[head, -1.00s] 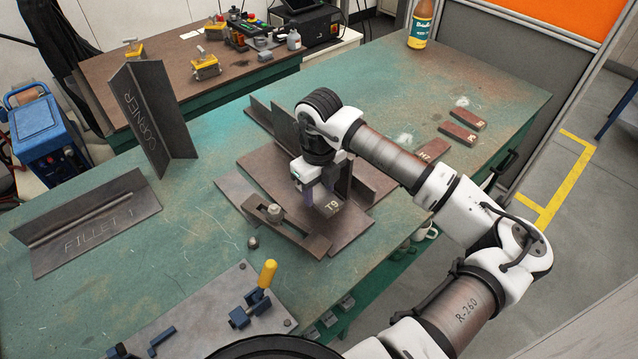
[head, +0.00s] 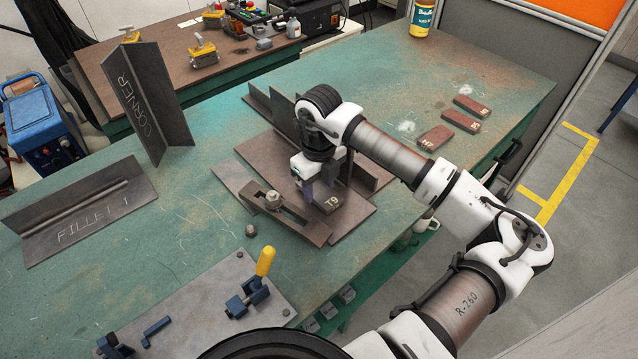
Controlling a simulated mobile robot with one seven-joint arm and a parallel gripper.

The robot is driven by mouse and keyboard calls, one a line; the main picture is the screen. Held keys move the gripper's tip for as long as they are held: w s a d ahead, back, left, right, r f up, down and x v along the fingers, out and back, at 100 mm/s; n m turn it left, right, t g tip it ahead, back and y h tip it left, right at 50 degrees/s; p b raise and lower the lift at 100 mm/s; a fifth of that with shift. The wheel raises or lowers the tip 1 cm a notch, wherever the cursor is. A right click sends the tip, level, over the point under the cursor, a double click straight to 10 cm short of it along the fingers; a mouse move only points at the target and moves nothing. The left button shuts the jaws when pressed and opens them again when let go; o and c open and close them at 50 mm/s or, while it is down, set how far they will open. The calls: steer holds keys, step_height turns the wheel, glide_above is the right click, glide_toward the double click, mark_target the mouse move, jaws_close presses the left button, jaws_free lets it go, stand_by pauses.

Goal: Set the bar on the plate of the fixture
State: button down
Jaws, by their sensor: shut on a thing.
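The bar marked T9 (head: 329,203) is a small dark steel block in the head view. My gripper (head: 316,190) points down and is shut on its far left part. The bar is at or just above the brown plate of the fixture (head: 355,222); I cannot tell whether it touches. A clamp strap with a bolt (head: 273,201) lies along the plate's left front edge, close to the bar. Upright steel stops (head: 283,115) stand at the plate's back, partly hidden by my gripper and arm.
Several marked bars, one of them M7 (head: 434,138), lie at the right of the green table (head: 205,225). The FILLET sample (head: 75,215) and CORNER sample (head: 150,120) stand at the left. A yellow-handled toggle clamp (head: 264,262) is on a grey plate in front.

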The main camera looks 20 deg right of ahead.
steer(key=shift+f+b, duration=0.3)
steer(key=shift+b, duration=0.15)
stand_by(0.4)
steer(key=c, duration=0.6)
jaws_free()
steer(key=shift+c, duration=0.2)
step_height(320, 180, up, 14)
steer(key=b, duration=0.2)
